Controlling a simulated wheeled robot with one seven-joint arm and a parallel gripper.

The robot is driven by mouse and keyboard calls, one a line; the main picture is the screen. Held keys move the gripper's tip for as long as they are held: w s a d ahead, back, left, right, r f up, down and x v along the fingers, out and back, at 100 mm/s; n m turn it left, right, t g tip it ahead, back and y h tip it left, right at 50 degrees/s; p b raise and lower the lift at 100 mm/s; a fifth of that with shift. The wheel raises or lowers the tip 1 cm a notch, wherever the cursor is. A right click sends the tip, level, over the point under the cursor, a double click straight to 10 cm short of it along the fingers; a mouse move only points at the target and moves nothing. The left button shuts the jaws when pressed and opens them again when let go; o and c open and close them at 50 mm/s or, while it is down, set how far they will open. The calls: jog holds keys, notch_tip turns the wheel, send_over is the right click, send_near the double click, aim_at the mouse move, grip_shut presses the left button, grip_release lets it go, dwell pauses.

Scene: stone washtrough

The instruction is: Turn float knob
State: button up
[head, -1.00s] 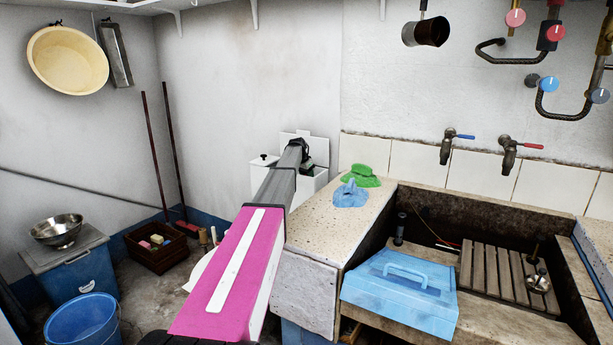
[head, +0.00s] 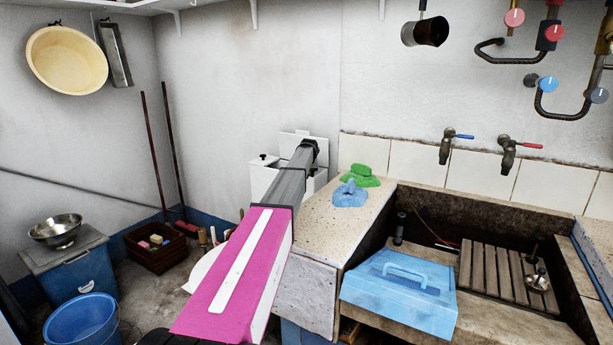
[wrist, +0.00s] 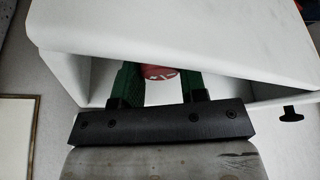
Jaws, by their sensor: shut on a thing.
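The float knob (wrist: 158,72) shows in the wrist view as a red round piece with white marks, at the opening of a white box. My gripper (wrist: 160,80) has its two green fingers on either side of the knob, shut on it. The knob's lower part and what it is mounted on are hidden. In the head view my arm reaches to the white box (head: 263,180), which has a raised lid panel; the gripper and knob are hidden behind my arm there.
The white box wall (wrist: 190,35) lies close above my fingers in the wrist view. A stone counter (head: 325,215) with a green cloth (head: 362,176) and a blue cloth (head: 350,194) is right of my arm. A blue toolbox (head: 400,290) sits at the trough.

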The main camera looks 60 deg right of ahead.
jog(key=shift+w+d+n+t+y, duration=0.1)
jog(key=shift+n+t+y, duration=0.2)
jog(key=shift+n, duration=0.7)
jog(key=shift+d+n+t+y, duration=0.1)
jog(key=shift+n+t+y, duration=0.15)
jog(key=shift+n, duration=0.75)
jog(key=shift+r, duration=0.1)
jog(key=o, duration=0.9)
jog(key=shift+a, duration=0.1)
jog(key=shift+o, duration=0.2)
